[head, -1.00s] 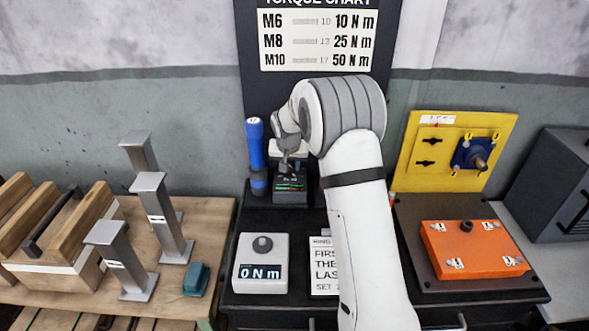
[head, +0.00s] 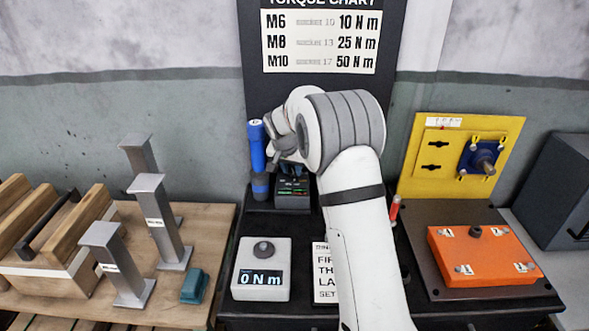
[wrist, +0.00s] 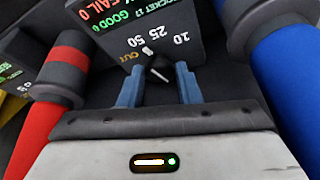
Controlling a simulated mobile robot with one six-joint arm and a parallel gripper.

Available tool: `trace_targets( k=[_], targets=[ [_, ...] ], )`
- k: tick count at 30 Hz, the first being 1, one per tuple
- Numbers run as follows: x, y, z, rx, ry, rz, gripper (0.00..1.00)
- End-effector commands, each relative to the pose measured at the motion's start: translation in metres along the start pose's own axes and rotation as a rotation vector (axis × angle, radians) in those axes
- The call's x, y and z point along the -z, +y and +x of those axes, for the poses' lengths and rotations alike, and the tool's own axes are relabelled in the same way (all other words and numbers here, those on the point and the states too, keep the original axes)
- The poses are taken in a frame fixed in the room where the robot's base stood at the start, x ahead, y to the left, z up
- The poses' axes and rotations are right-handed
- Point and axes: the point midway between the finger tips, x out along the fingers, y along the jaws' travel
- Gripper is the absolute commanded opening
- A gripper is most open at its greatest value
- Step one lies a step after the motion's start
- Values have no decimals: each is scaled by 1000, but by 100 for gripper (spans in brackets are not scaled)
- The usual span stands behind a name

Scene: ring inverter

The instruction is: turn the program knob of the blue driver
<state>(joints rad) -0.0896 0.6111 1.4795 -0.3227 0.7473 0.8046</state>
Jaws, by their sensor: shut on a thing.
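The dark controller box stands upright beside the blue driver in the head view (head: 293,203). In the wrist view its front face (wrist: 185,50) carries a small dark program knob (wrist: 158,69) with a white pointer line, and labels 10, 25 and 50 around it. My gripper (wrist: 158,84) has two blue fingers, one on each side of the knob, and is shut on it. In the head view my arm and wrist hide the knob and fingertips. The blue driver (head: 257,150) stands left of my wrist and fills the right edge of the wrist view (wrist: 285,85).
A red driver (wrist: 55,85) stands close on the left in the wrist view. A grey torque meter (head: 262,254) reads 0 N m. An orange box (head: 480,258) and a yellow panel (head: 430,150) are at right. Grey posts (head: 160,225) stand on the wooden bench at left.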

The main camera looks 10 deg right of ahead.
Motion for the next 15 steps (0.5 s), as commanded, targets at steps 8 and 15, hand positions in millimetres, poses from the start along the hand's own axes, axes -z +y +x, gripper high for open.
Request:
trace_targets(
  k=[8, 15],
  targets=[
    [0, 1, 0, -2, 0, 0, 50],
    [0, 1, 0, -1, 0, 0, 52]
  ],
)
